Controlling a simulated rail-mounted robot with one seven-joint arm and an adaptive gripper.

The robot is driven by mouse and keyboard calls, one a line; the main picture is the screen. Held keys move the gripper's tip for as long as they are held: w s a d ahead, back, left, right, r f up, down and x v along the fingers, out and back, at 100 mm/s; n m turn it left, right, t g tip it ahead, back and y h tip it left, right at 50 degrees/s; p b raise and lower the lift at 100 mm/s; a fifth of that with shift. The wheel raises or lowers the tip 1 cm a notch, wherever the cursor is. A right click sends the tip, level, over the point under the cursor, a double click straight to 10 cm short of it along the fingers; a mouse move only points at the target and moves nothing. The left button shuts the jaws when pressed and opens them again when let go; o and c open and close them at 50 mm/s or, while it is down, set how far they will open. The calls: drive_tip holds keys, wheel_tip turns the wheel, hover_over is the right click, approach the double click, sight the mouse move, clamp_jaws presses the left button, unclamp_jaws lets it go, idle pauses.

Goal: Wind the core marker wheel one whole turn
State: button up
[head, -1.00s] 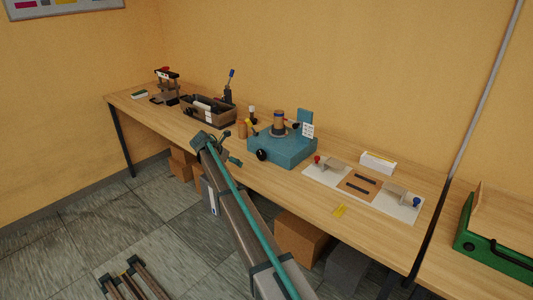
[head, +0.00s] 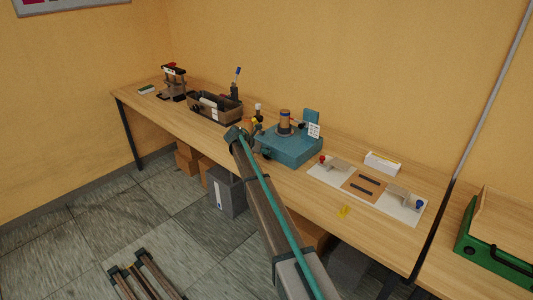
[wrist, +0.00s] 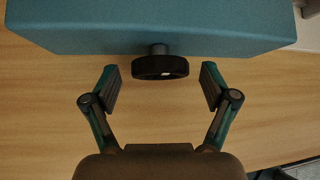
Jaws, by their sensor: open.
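The core marker wheel (wrist: 160,66) is a black knob on a short grey shaft at the front face of the teal box (wrist: 160,25). A small white mark shows on the wheel's rim. The teal box also stands on the bench in the head view (head: 290,146). My gripper (wrist: 160,78) is open in the wrist view, one finger to the left and one to the right of the wheel, with a gap on each side and no contact seen. In the head view my arm partly hides the gripper beside the box's left end.
On the bench (head: 180,126), a dark crate (head: 215,107) stands left of the box. A white plate (head: 330,180) with red and blue knobs lies to its right, with a white box (head: 383,162) behind. A green case (head: 490,240) is at far right.

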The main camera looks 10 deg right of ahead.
drive_tip(key=shift+x, duration=0.8)
drive_tip(key=shift+c, duration=0.3)
drive_tip(key=c, duration=1.1)
drive_tip(key=shift+s+f+m+t+y+b, duration=0.15)
drive_tip(key=shift+m+t+y+b, duration=0.25)
drive_tip(key=shift+t+y+b, duration=0.3)
drive_tip(key=shift+m+t+y+b, duration=0.6)
drive_tip(key=shift+t+b, duration=0.1)
drive_tip(key=shift+b, duration=0.4)
drive_tip(key=shift+t+b, duration=0.4)
